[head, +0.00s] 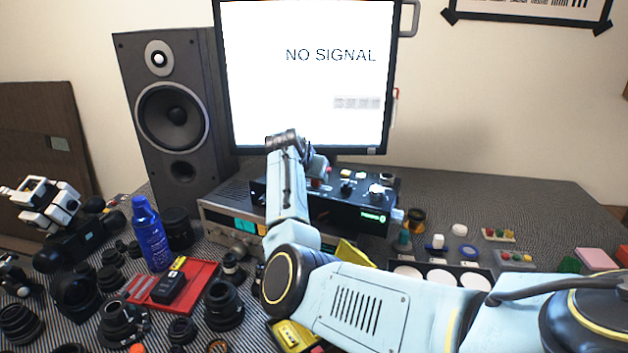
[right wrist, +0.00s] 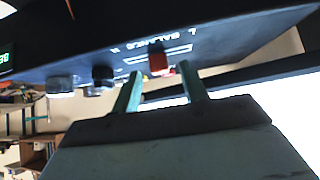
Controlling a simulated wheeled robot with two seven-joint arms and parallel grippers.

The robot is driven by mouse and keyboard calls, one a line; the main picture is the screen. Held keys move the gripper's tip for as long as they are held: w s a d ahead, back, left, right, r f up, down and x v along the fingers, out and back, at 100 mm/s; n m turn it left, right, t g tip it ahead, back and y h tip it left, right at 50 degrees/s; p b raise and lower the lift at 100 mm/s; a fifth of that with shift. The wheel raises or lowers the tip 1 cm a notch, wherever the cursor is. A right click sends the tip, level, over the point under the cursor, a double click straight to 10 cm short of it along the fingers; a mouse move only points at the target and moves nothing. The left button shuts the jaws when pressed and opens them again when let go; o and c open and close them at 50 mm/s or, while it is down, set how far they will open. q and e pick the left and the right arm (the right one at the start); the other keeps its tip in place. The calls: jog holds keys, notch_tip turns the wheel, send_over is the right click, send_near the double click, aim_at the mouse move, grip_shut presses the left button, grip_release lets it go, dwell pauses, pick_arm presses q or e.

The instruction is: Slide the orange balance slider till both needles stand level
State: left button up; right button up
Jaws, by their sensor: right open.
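The orange-red balance slider (right wrist: 157,62) stands out from the dark face of a control box, beside the upside-down word BALANCE in the right wrist view. My right gripper (right wrist: 160,78) is open, with its two green-grey fingers apart on either side of the slider's line; I cannot tell whether either touches it. In the head view my right arm reaches across to the control box (head: 345,212), and its wrist hides part of the box. Cyan-lit meter windows (head: 243,223) show on the amplifier; their needles are too small to read. My left gripper is not in view.
Knobs (right wrist: 103,76) sit near the slider. The control box rests on the silver amplifier (head: 217,229), below a NO SIGNAL monitor (head: 310,110).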

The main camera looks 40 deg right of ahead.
jog(key=shift+x, duration=0.75)
jog(key=shift+c, duration=0.3)
grip_shut()
